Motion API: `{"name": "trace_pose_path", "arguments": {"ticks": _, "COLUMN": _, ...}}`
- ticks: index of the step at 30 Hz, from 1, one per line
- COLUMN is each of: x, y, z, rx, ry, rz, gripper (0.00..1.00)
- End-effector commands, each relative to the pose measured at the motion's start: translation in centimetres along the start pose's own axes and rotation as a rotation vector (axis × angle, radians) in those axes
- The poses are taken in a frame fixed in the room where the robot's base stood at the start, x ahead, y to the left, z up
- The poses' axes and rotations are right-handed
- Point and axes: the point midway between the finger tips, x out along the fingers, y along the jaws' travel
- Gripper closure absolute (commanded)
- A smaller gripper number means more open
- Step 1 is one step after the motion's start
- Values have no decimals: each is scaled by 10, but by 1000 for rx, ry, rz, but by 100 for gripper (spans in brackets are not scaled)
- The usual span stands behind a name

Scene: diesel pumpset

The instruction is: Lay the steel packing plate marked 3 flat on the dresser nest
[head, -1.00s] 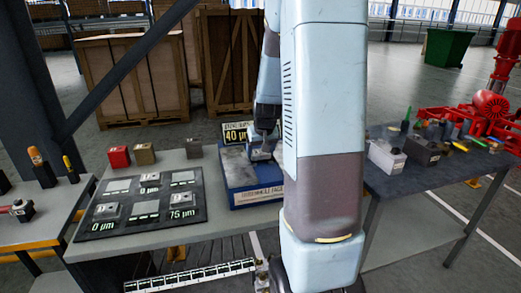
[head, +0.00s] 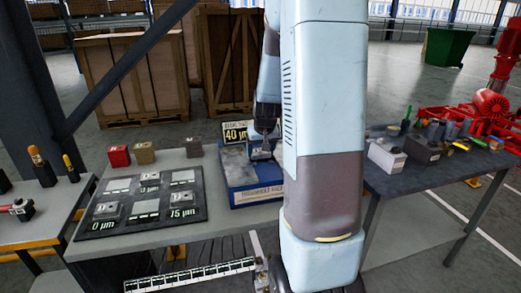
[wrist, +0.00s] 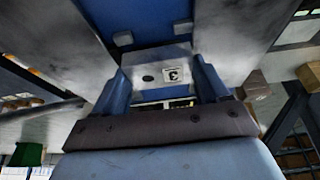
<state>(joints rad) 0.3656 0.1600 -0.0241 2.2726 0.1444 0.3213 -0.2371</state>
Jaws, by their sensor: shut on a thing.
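The steel packing plate (wrist: 158,76) has a white label with a 3 and a dark hole; it sits between my gripper's two blue-grey fingers in the wrist view. My gripper (wrist: 160,85) is shut on it. In the head view my gripper (head: 262,153) is above the top of the blue dresser (head: 256,195).
A dark mat (head: 98,232) with several marked pads and plates lies left of the dresser. Red (head: 118,156), tan (head: 145,154) and brown (head: 194,148) blocks stand behind it. A 40 µm sign (head: 236,133) stands behind the dresser. A cluttered dark table (head: 400,187) is at right.

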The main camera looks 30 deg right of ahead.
Motion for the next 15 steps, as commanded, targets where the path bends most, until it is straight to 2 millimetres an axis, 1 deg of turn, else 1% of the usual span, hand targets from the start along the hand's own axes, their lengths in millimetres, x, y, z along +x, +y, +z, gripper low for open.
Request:
{"name": "trace_pose_path", "arguments": {"ticks": 5, "x": 3, "y": 0, "z": 1, "rx": 0, "ry": 1, "rz": 0, "gripper": 74}}
{"name": "trace_pose_path", "arguments": {"ticks": 6, "x": 3, "y": 0, "z": 1, "rx": 0, "ry": 2, "rz": 0, "gripper": 24}}
{"name": "trace_pose_path", "arguments": {"ticks": 13, "x": 3, "y": 1, "z": 1, "rx": 1, "ry": 1, "rz": 1, "gripper": 2}}
{"name": "trace_pose_path", "arguments": {"ticks": 15, "x": 3, "y": 1, "z": 1, "rx": 1, "ry": 1, "rz": 2, "gripper": 0}}
